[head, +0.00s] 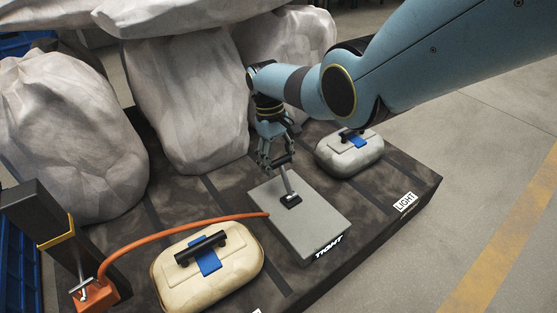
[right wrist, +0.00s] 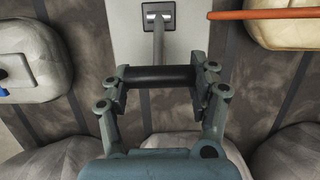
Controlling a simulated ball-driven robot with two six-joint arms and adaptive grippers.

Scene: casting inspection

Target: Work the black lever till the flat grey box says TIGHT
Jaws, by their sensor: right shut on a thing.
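The flat grey box (head: 318,226) lies on the dark table, with TIGHT lettered on its near side. Its lever has a grey metal stem rising from a black base on the box top. The lever's black grip (right wrist: 160,77) runs crosswise in the right wrist view. My right gripper (head: 277,160) is above the far part of the box and shut on this grip, with fingers at both ends of it (right wrist: 162,80). The fingers partly hide the grip in the head view. My left gripper is not in view.
An orange hose (head: 180,227) runs from the box to an orange block (head: 95,296) by a dark post at left. A cream case (head: 215,275) and a grey-white case (head: 350,153) with dark handles flank the box. Large pale sacks (head: 185,100) stand behind.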

